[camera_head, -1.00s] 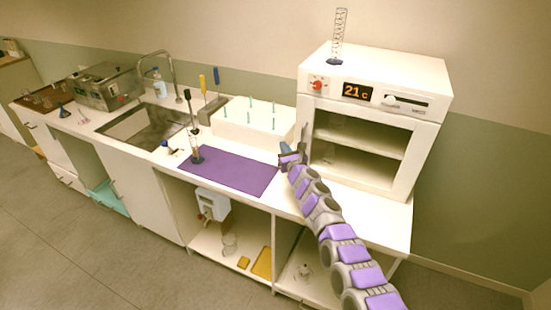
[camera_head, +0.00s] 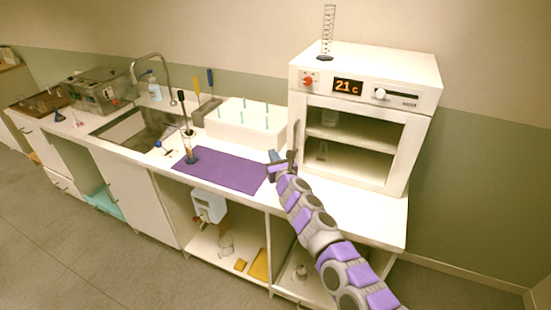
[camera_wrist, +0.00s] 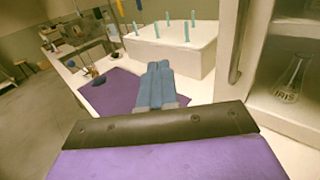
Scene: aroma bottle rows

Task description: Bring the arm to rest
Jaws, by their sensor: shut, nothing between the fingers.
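My purple and grey arm (camera_head: 323,238) reaches up from the lower right in the head view. My gripper (camera_head: 273,157) is over the counter, between the right end of the purple mat (camera_head: 222,171) and the white oven (camera_head: 362,115). In the wrist view the two blue fingers of my gripper (camera_wrist: 156,75) lie side by side, shut and empty. They point toward the white rack (camera_wrist: 172,47) with teal pegs.
The oven's cabinet is open beside my gripper, with a flask (camera_wrist: 292,78) inside. A glass cylinder (camera_head: 327,35) stands on top. The sink (camera_head: 137,128) is at left. Open shelves (camera_head: 228,245) lie below the counter.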

